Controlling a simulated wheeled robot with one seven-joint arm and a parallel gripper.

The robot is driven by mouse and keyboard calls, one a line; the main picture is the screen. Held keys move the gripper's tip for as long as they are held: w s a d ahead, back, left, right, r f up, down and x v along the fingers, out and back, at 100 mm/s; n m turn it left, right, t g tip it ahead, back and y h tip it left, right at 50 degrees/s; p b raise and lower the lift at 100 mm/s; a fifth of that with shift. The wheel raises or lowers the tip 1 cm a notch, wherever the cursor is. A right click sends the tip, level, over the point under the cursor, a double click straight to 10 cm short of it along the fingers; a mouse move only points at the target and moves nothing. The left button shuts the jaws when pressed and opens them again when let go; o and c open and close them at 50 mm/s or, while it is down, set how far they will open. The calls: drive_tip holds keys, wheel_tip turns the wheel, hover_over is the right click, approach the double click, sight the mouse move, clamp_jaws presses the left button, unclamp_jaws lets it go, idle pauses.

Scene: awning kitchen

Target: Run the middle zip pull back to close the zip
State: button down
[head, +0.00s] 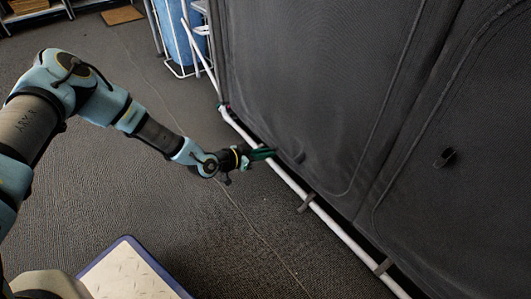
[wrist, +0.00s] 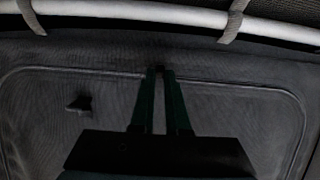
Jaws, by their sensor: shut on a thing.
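My gripper (head: 264,154) reaches the lower part of the dark grey awning wall (head: 300,70) in the head view. In the wrist view its two green fingers (wrist: 160,74) are close together, shut on a small dark zip pull (wrist: 159,68), mostly hidden between the tips. The zip line (wrist: 230,82) runs across the panel to both sides of the fingers and curves at the right and left corners. A dark tab (wrist: 80,104) stands out from the panel left of the fingers; its exact kind is unclear.
A white pole (head: 330,220) with grey straps (head: 307,202) runs along the foot of the wall, close to my gripper. Another dark tab (head: 446,158) is on the right panel. A blue container in a white frame (head: 180,35) stands behind. The carpet (head: 150,210) left of the pole is mostly clear.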

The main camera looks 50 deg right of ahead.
drive_tip(key=shift+w, duration=0.4)
drive_tip(key=c, duration=1.2)
unclamp_jaws()
drive_tip(key=shift+d, duration=0.1)
drive_tip(key=o, duration=0.3)
drive_tip(key=shift+s, duration=0.1)
drive_tip(key=p+v, duration=0.4)
drive_tip(key=v, duration=0.7)
drive_tip(key=shift+p, duration=0.3)
drive_tip(key=shift+s, duration=0.1)
